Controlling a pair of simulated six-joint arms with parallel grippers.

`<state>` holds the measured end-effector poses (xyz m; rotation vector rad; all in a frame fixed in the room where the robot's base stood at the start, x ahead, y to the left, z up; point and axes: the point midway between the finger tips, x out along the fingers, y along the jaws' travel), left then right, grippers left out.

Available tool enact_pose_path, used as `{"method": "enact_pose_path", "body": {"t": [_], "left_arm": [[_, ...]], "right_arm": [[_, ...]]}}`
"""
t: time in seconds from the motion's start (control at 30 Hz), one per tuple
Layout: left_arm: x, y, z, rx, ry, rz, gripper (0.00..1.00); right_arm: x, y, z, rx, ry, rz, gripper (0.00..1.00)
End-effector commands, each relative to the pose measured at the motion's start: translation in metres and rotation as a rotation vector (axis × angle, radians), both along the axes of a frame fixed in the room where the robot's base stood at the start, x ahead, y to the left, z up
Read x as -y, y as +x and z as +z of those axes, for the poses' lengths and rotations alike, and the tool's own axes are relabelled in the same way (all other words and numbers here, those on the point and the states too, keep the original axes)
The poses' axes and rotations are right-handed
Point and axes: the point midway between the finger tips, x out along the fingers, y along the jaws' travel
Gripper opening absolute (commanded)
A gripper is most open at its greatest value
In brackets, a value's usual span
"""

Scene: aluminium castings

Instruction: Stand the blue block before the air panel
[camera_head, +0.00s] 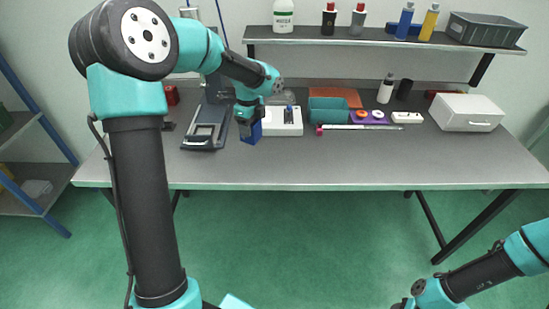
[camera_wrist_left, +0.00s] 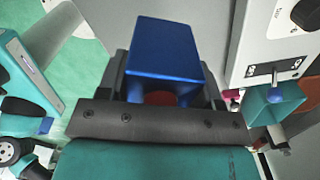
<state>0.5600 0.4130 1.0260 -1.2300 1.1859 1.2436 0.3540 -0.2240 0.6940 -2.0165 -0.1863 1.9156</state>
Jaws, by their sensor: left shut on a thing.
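The blue block (camera_head: 252,133) is in my left gripper (camera_head: 246,117), over the table just left of the white air panel (camera_head: 282,121). In the left wrist view the blue block (camera_wrist_left: 166,48) sits between the two dark fingers of my left gripper (camera_wrist_left: 165,85), which is shut on it. The air panel (camera_wrist_left: 262,45) stands right of the block there, with a dark knob and a toggle on its face. The head view does not clearly show whether the block touches the table. My right arm enters at the lower right; its gripper is out of the picture.
A black stand (camera_head: 206,128) is close on the left of my left gripper. A teal bin (camera_head: 328,111), a purple tray (camera_head: 369,117) and a white box (camera_head: 466,112) lie to the right. A shelf (camera_head: 385,40) with bottles hangs above. The table's front strip (camera_head: 350,165) is clear.

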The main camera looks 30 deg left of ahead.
Motion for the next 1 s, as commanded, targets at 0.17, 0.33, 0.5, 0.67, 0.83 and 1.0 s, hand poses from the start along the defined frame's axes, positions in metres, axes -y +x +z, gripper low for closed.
{"method": "enact_pose_path", "body": {"t": [0.17,0.33,0.5,0.67,0.83,1.0], "left_arm": [[0.07,-0.028,-0.011,0.0,-0.001,-0.128,0.28],[0.123,-0.06,-0.022,0.001,-0.004,-0.234,0.28],[0.153,-0.086,-0.029,0.002,-0.007,-0.305,0.28],[0.164,-0.097,-0.032,0.001,-0.009,-0.332,0.28],[0.165,-0.098,-0.032,0.001,-0.009,-0.333,0.28],[0.164,-0.097,-0.032,0.001,-0.009,-0.332,0.28]], "right_arm": [[0.0,0.0,0.0,0.0,0.0,0.0,0.46],[0.0,0.0,0.0,0.0,0.0,0.0,0.46],[0.0,0.0,0.0,0.0,0.0,0.0,0.46],[0.0,0.0,0.0,0.0,0.0,0.0,0.46],[0.0,0.0,0.0,0.0,0.0,0.0,0.46],[0.0,0.0,0.0,0.0,0.0,0.0,0.46]]}}
